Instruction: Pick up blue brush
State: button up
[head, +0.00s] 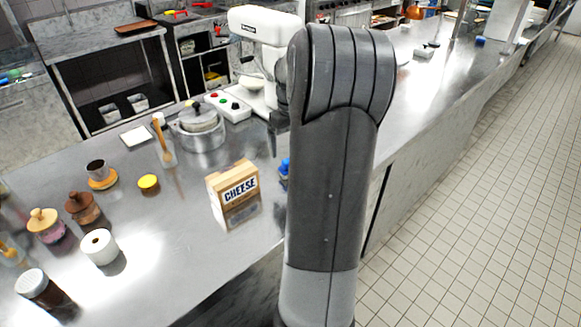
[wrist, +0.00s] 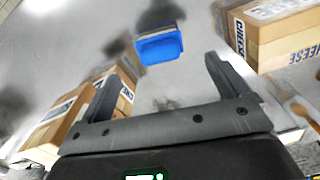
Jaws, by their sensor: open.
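The blue brush (wrist: 160,46) shows in the wrist view as a blue block with a dark end, on the grey metal counter, ahead of my gripper's fingers. My gripper (wrist: 162,70) is open and empty, its two dark fingers spread apart, with the brush beyond the gap and not between them. In the head view only a small blue part of what looks like the brush (head: 284,168) shows beside my arm, which hides the rest. My gripper is hidden in the head view.
A cheese box (head: 233,187) stands left of my arm; cheese boxes also show at left (wrist: 62,118) and right (wrist: 275,30) in the wrist view. A white mixer (head: 262,28), a pot (head: 201,130) and several jars stand on the counter (head: 190,255).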

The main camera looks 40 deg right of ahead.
aim_at(283, 170)
notch_tip(283, 170, down, 7)
jog(key=shift+s+d+r, duration=0.1)
dwell(0.3)
jog(key=c, duration=1.1)
